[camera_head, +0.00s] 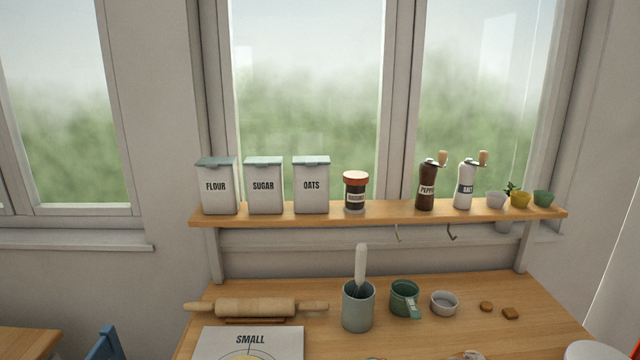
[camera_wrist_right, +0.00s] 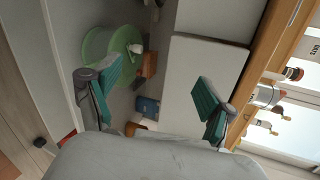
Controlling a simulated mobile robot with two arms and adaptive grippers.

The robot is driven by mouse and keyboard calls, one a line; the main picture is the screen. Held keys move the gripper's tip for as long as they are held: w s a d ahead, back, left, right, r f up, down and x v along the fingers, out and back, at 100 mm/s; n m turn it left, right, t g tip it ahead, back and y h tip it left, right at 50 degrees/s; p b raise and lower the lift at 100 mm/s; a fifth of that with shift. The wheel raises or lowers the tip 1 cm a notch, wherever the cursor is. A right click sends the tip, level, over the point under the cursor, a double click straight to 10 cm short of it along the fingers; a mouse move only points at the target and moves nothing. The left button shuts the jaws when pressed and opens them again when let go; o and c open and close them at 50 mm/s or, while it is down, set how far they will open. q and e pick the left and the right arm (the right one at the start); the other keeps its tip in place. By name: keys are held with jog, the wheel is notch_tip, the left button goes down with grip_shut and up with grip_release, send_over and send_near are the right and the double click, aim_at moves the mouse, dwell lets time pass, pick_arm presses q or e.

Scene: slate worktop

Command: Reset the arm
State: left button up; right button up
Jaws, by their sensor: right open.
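My right gripper (camera_wrist_right: 156,78) shows in the right wrist view, its two teal-padded fingers spread wide apart with nothing held between them. This view is turned on its side. Neither of my grippers shows in the head view, and my left gripper is in neither view.
The wooden worktop (camera_head: 470,284) holds a rolling pin (camera_head: 255,307), a utensil crock (camera_head: 358,308), a green mug (camera_head: 403,297) and a small bowl (camera_head: 444,303). Above it, a shelf (camera_head: 390,214) carries canisters, a jar, mills and pots. A round green item (camera_wrist_right: 97,43) lies beyond my right fingers.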

jog(key=s+d+f+n+g, duration=0.2)
jog(key=s+f+n, duration=0.25)
jog(key=f, duration=0.35)
jog(key=s+d+f+n+g+y, duration=0.1)
jog(key=s+d+f+n+g, duration=0.3)
jog(key=f, duration=0.3)
jog(key=s+d+f+n+g, duration=0.1)
jog(key=s+f+n, duration=0.3)
jog(key=f+n, duration=0.3)
jog(key=s+d+f+n+g+h, duration=0.1)
jog(key=s+d+f+n+g, duration=0.2)
jog(key=s+d, duration=0.3)
jog(key=s+d+f+n+g+h, duration=0.1)
jog(key=s+d+f+n+g, duration=0.1)
jog(key=s+d+f, duration=0.4)
jog(key=shift+s+d+f+n+g+h+b, duration=0.15)
jog(key=shift+s+f+n+g+h+b, duration=0.25)
jog(key=shift+s, duration=0.75)
